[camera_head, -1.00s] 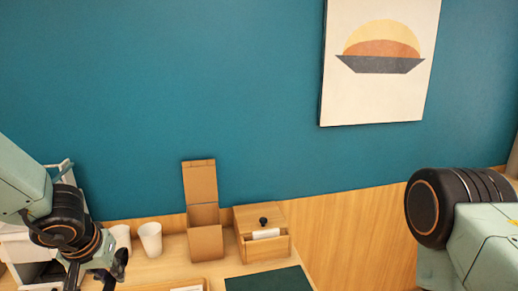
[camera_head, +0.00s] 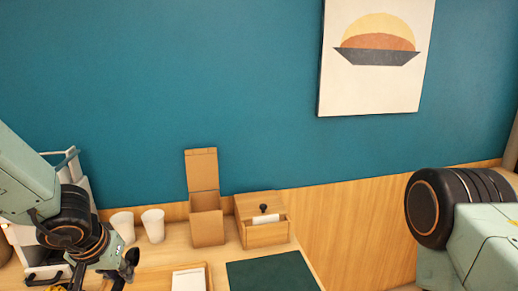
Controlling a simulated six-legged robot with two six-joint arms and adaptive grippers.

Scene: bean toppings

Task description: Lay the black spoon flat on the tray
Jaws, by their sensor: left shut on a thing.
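My left gripper (camera_head: 102,272) is at the lower left, pointing down and partly cut off by the bottom edge. A light wooden tray (camera_head: 148,279) lies on the counter just right of the gripper, cut off by the bottom edge. A white flat item (camera_head: 188,279) is at its right side. Of my right arm only a black joint and pale green link show at the right; its gripper is out of view.
Two white cups (camera_head: 153,225) stand behind the gripper. An open cardboard box (camera_head: 207,225) and a wooden box with a black knob (camera_head: 264,235) stand by the wall. A dark green mat (camera_head: 270,272) lies right of the tray. A white appliance (camera_head: 78,172) stands far left.

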